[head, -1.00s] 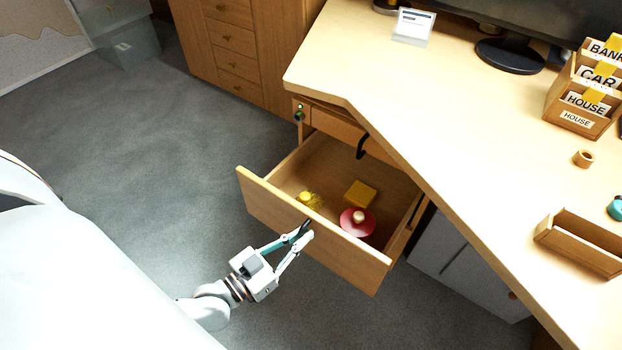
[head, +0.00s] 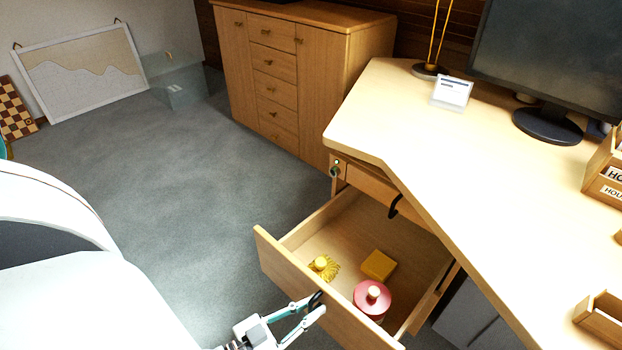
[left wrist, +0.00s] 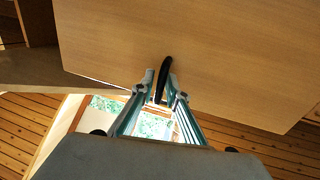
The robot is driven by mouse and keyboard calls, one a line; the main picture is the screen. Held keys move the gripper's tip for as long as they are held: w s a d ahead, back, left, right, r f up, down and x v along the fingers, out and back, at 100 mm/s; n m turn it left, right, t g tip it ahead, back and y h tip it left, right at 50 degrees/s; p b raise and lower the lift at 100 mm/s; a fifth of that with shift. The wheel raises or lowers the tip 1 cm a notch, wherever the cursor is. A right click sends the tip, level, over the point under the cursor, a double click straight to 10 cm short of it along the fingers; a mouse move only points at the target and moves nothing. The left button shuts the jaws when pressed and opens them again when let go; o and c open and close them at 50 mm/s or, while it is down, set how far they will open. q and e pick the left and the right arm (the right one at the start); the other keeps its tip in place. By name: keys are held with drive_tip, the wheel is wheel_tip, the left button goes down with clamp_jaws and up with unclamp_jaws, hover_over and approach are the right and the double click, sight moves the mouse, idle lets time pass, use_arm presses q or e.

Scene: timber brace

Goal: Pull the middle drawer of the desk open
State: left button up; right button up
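The middle drawer (head: 320,290) of the desk stands pulled far out, below a shut top drawer (head: 370,185) with a black handle (head: 395,207). In it are a yellow object (head: 322,265), a yellow block (head: 378,265) and a pink round item with a pale knob (head: 372,298). My left gripper (head: 315,303) is at the front of the open drawer. In the left wrist view its fingers (left wrist: 161,85) are close on either side of the drawer's black handle (left wrist: 164,72) and appear closed on it. My right gripper is not in view.
The desk top (head: 420,140) overhangs the drawer on the right, with a monitor (head: 548,122) and a small white card stand (head: 452,92) on it. A wooden cabinet (head: 310,70) stands behind. Grey floor (head: 190,200) lies open to the left of the drawer.

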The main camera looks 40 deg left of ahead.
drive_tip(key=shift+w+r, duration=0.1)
use_arm(q)
drive_tip(key=v, duration=1.2)
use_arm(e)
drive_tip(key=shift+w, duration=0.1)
use_arm(q)
drive_tip(key=shift+r, duration=0.1)
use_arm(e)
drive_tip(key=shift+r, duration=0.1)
